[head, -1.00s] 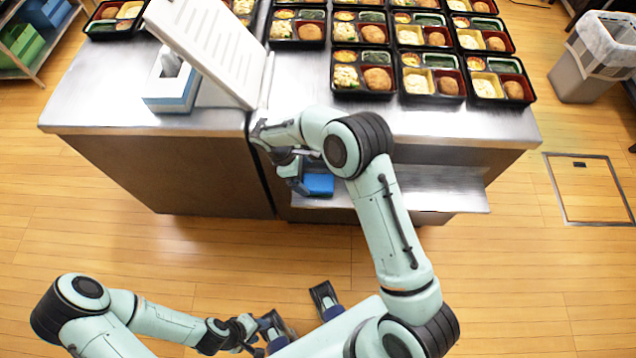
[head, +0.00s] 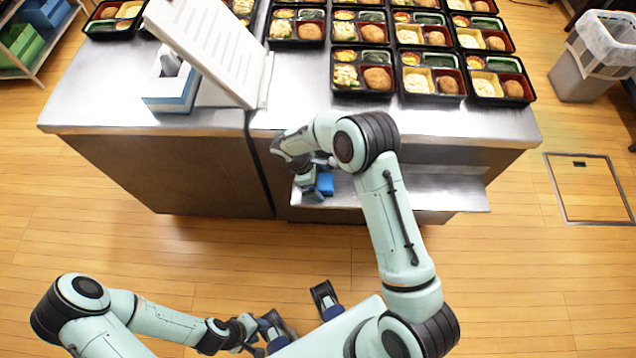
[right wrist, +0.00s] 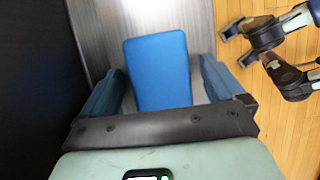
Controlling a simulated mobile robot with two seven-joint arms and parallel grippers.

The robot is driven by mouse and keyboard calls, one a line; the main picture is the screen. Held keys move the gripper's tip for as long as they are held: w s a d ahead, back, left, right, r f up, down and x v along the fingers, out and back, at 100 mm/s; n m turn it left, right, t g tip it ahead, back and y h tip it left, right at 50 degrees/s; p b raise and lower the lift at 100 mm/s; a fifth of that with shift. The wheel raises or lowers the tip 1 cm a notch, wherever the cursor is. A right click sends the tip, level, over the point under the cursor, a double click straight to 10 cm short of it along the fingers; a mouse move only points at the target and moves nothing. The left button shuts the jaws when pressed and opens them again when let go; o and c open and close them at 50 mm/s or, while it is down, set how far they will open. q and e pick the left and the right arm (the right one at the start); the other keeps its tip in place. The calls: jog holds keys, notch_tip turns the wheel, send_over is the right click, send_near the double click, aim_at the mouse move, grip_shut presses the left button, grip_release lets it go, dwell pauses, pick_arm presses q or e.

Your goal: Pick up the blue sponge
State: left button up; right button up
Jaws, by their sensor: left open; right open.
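The blue sponge (head: 326,184) lies on the metal shelf at the front of the counter, partly hidden by my right arm in the head view. In the right wrist view the sponge (right wrist: 158,65) is a blue block between the two fingers of my right gripper (right wrist: 160,85). The fingers are open, with gaps visible on both sides of the sponge. In the head view my right gripper (head: 311,187) is right at the sponge. My left gripper (head: 298,307) is open and empty over the floor, far from the sponge; it also shows in the right wrist view (right wrist: 250,45).
The metal shelf (head: 420,188) is clear to the right. Above it is the counter (head: 480,122) with several bento trays (head: 362,90). A white slatted panel (head: 205,45) and a blue-and-white tissue box (head: 170,92) stand on the left. A grey bin (head: 590,75) is at right.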

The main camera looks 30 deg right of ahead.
jog(key=shift+f, duration=0.25)
dwell(0.4)
jog(key=c, duration=1)
jog(key=shift+r, duration=0.55)
notch_tip(320, 180, up, 19)
jog(key=shift+r+p, duration=0.2)
jog(key=shift+p, duration=0.6)
